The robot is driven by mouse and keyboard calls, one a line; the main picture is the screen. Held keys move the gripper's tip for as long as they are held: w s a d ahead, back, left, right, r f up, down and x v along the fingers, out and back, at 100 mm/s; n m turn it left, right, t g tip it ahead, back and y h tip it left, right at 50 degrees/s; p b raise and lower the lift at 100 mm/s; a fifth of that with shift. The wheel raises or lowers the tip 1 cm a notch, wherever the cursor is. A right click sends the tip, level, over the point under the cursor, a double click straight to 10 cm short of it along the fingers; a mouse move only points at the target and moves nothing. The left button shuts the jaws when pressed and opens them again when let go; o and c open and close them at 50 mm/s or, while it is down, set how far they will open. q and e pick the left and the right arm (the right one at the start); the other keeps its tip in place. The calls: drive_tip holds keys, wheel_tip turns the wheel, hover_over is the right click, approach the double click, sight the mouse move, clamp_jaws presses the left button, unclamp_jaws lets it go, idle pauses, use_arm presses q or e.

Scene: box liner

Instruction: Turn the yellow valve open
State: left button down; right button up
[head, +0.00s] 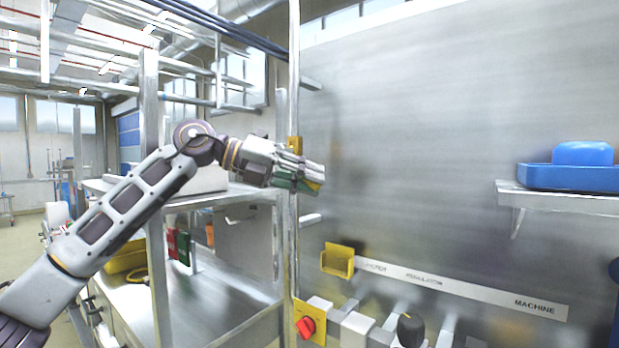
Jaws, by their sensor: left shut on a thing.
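My left gripper (313,178) is in front of the vertical pipe (293,85) beside the steel panel. It is shut on a green thing (284,184) with a little yellow at its end; the fingers hide most of it. A small yellow part (295,145) shows on the pipe just above the gripper; it may belong to the yellow valve, but I cannot tell its form or position. I cannot tell whether the gripped thing is joined to the pipe. My right gripper is not in view.
A yellow bracket (338,261) and a red knob (306,327) on a yellow plate are low on the panel. A blue tray (567,178) stands on a shelf at right. A steel bench (225,306) is below my left arm. The panel's middle is bare.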

use_arm(q)
drive_tip(key=c, duration=1.3)
unclamp_jaws()
drive_tip(key=shift+v, duration=6)
